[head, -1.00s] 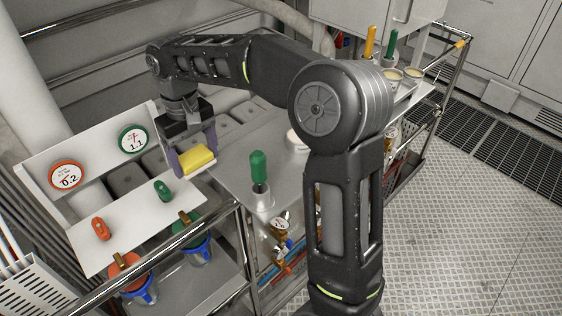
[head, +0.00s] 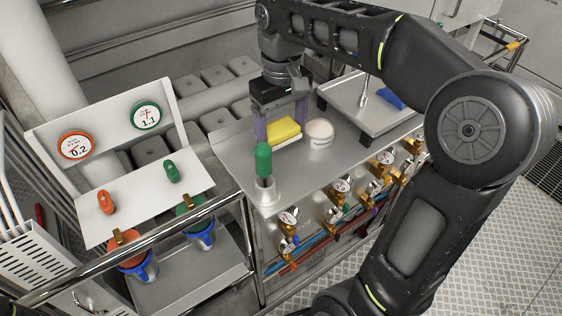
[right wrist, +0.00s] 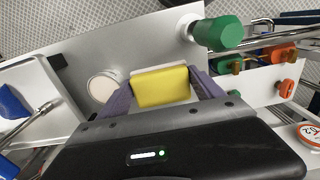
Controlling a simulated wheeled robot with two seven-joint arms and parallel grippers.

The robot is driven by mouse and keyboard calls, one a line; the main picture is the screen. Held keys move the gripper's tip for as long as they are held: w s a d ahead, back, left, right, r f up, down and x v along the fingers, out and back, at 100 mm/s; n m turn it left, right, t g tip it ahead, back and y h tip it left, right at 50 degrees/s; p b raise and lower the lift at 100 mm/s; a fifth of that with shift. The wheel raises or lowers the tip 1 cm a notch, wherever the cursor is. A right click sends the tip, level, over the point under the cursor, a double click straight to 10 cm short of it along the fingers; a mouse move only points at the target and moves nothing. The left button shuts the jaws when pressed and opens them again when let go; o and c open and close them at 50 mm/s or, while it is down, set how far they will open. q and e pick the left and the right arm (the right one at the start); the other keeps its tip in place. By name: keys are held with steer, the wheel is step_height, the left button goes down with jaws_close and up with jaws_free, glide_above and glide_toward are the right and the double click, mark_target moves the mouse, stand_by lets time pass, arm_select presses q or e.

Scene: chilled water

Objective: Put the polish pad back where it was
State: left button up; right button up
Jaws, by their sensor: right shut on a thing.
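The polish pad, a yellow block with a pale underside (head: 284,131), is between the fingers of my right gripper (head: 281,127). The gripper is shut on it, with a purple finger on each side. The pad is low over the grey metal counter (head: 310,170), behind the green-handled tool and left of a white round tub (head: 320,130). I cannot tell whether it touches the counter. In the right wrist view the pad (right wrist: 161,86) sits level between the fingers, beside the tub (right wrist: 103,88). My left gripper is not in view.
A green-handled tool (head: 263,158) stands upright in a holder at the counter's front left. A tray (head: 350,110) with a tap and a blue item (head: 389,98) lies at the right. A panel with two gauges (head: 75,145) stands left. Brass valves line the counter's front.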

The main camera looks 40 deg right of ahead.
mark_target(281, 166)
step_height(281, 166, down, 4)
steer(key=shift+r, duration=0.2)
steer(key=shift+f, duration=0.3)
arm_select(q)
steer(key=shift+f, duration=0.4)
arm_select(e)
steer(key=shift+f, duration=0.1)
step_height(281, 166, down, 3)
steer(key=shift+p, duration=0.35)
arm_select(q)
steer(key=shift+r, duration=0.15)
arm_select(e)
steer(key=shift+f, duration=0.4)
